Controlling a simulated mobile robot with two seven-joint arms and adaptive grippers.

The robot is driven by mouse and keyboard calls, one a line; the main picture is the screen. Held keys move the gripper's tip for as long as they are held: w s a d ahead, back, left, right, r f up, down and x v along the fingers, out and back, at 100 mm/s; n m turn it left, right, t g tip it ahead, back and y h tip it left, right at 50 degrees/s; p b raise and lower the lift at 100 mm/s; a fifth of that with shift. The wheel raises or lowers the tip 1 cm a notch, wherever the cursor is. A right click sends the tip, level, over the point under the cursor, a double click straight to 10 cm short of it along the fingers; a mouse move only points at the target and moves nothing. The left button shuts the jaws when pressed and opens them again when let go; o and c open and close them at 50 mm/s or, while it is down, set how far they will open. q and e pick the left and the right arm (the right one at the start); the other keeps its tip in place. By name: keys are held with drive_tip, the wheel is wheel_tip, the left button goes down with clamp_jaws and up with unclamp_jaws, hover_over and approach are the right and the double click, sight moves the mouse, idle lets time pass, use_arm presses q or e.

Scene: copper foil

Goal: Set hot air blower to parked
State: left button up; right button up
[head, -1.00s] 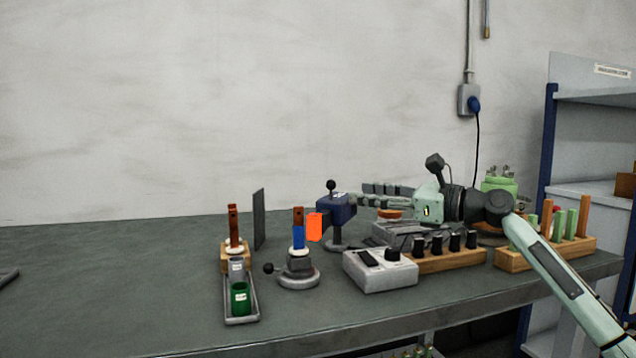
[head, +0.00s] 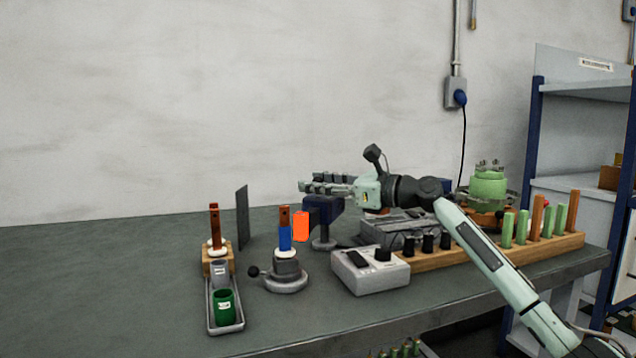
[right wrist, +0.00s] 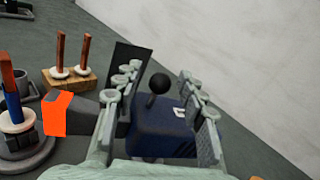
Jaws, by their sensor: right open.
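The hot air blower (head: 330,209) has a dark blue body on a grey stand and an orange nozzle end (head: 301,227) facing left. In the right wrist view its blue body (right wrist: 160,132) and black ball knob (right wrist: 159,83) show between my fingers. My right gripper (head: 305,185) is open, with its fingers reaching left over the blower's top. In the right wrist view my right gripper (right wrist: 160,80) has one finger row on each side of the knob, apart from it. The knob is hidden in the head view. My left gripper is not in view.
A round holder (head: 286,278) with a blue-and-brown piece stands just left of the nozzle. A grey control box (head: 370,272) stands in front of the blower. A dark upright panel (head: 242,217) and a tray (head: 228,326) with cups are further left. The far left bench is clear.

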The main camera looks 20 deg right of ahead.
drive_tip(key=shift+c, duration=0.4)
clamp_jaws()
